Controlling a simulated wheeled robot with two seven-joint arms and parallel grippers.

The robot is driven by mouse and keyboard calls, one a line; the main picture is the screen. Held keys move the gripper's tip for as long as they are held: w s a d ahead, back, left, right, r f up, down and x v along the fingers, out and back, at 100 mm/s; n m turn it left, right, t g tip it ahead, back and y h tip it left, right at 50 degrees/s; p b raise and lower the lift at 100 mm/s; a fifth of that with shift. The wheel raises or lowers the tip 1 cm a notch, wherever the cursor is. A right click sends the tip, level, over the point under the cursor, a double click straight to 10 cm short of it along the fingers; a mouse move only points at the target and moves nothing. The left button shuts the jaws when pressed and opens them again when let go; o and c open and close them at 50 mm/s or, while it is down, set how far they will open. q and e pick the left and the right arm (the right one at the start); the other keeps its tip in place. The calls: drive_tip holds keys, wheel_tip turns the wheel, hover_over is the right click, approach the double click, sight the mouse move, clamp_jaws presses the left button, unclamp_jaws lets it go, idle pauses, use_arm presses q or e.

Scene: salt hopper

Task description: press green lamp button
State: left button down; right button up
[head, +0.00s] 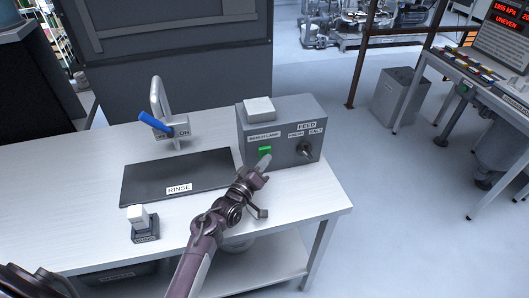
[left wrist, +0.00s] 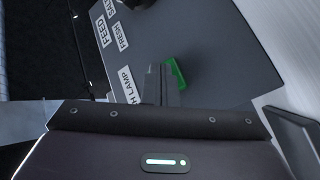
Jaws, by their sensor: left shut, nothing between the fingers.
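The green lamp button (head: 264,150) sits on the front of a grey control box (head: 285,112), under a label reading BENCH LAMP. It also shows in the left wrist view (left wrist: 176,74), just right of the fingertips. My left gripper (head: 264,162) is shut and empty, its tips at or very close to the button's lower edge in the head view. I cannot tell whether they touch it. My right gripper is not in view.
A black knob (head: 304,149) is right of the button under the FEED labels. A white block (head: 259,107) lies on the box. A RINSE mat (head: 150,178), a tap with a blue lever (head: 154,122) and a small white-topped holder (head: 143,225) stand left on the bench.

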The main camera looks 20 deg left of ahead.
use_arm(q)
drive_tip(key=shift+w+a, duration=0.15)
drive_tip(key=shift+w, duration=0.05)
drive_tip(key=shift+r, duration=0.1)
drive_tip(key=shift+s+d+p, duration=0.2)
drive_tip(key=shift+s+p, duration=0.1)
drive_tip(key=shift+p, duration=0.05)
drive_tip(key=s+d+p, duration=0.2)
drive_tip(key=s, duration=0.1)
drive_tip(key=s+d+p, duration=0.1)
drive_tip(key=s, duration=0.1)
drive_tip(key=shift+d, duration=0.2)
idle(0.5)
